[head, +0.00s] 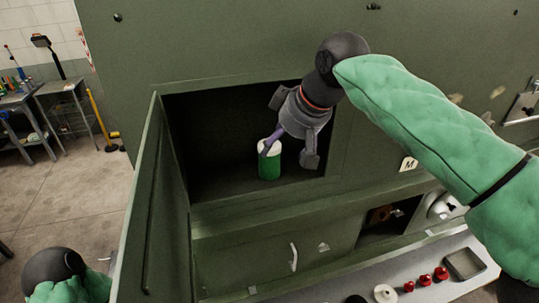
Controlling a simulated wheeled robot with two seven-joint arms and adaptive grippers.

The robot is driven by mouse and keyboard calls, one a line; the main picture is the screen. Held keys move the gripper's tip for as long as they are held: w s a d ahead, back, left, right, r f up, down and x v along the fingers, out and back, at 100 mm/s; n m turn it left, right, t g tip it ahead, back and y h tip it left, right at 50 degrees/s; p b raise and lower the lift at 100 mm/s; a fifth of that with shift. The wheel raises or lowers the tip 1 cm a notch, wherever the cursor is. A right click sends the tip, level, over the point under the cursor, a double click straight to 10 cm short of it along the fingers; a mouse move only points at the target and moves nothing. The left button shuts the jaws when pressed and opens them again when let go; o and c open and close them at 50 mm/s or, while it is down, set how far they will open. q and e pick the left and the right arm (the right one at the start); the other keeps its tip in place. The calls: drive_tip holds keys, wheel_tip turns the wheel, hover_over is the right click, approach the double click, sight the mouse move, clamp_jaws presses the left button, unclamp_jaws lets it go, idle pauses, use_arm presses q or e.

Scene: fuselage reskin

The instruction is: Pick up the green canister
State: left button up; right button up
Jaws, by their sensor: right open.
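The green canister (269,168) has a white top and stands upright inside the open dark compartment (215,150) in the green fuselage panel. My right gripper (290,133) is open, angled down and left into the compartment from the upper right. Its grey fingers are spread above and to the right of the canister. A thin purple piece (272,138) runs from between them to the canister's white top and overlaps it; I cannot tell whether it touches. My left arm shows only a black joint and green sleeve at the lower left; its gripper is out of view.
An open green door (145,200) stands at the compartment's left edge. A grey shelf (425,297) holds red knobs (425,280) and a dark tray (465,264). Benches (62,88) stand at the far left.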

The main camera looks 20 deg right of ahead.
sight(273, 147)
drive_tip(key=shift+w+a, duration=0.2)
drive_tip(key=shift+w, duration=0.25)
drive_tip(key=shift+w+p+x, duration=0.25)
drive_tip(key=shift+p+x, duration=0.2)
drive_tip(key=shift+x, duration=2.3)
drive_tip(key=shift+a+r, duration=0.1)
drive_tip(key=shift+r, duration=0.05)
drive_tip(key=c, duration=1.2)
